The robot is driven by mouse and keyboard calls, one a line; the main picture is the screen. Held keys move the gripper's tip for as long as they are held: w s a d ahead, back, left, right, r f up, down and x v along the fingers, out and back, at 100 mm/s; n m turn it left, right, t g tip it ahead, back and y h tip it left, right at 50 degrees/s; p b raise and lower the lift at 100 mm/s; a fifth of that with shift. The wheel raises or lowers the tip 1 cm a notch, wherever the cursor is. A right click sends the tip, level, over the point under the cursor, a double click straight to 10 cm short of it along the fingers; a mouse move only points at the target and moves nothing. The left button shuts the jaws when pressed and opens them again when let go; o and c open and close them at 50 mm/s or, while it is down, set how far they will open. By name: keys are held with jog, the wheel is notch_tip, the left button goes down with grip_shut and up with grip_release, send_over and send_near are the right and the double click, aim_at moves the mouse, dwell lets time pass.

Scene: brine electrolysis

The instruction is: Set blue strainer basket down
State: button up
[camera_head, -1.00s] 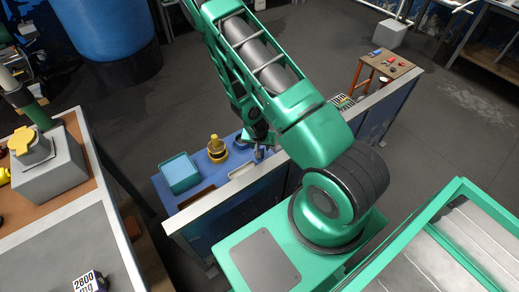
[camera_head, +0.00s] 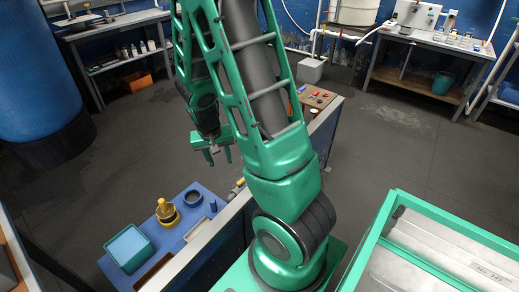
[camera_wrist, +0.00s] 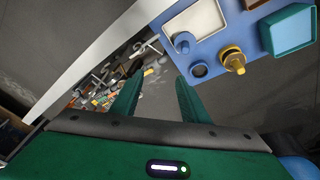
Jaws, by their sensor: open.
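My gripper (camera_head: 219,161) is open and empty, raised above and beyond the blue-topped bench. Its two green fingers stand apart in the wrist view (camera_wrist: 155,88), with nothing between them. A small round blue cup (camera_head: 193,197), dark inside, stands upright on the bench top; it also shows in the wrist view (camera_wrist: 199,69). Beside it in the wrist view is a rounded blue piece (camera_wrist: 183,42) at the corner of a white tray (camera_wrist: 198,18). I cannot tell for sure which of these two is the blue strainer basket. Neither touches my gripper.
A yellow knobbed fitting (camera_head: 167,214) stands on the blue bench top (camera_head: 180,240). A teal-rimmed bin (camera_head: 129,248) is left of it. A pale-topped wall (camera_head: 205,240) runs along the bench's near side. A wooden stool (camera_head: 318,97) with small items stands farther back. Open floor lies beyond.

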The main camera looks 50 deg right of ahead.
jog(key=s+a+r+n+g+y, duration=0.1)
jog(key=s+a+r+y, duration=0.2)
jog(key=s+r, duration=1.6)
jog(key=s+a, duration=0.1)
jog(key=s, duration=0.2)
jog(key=shift+s+a+r+n, duration=0.15)
jog(key=shift+s+r+n, duration=0.1)
jog(key=shift+n, duration=0.15)
jog(key=shift+w, duration=0.1)
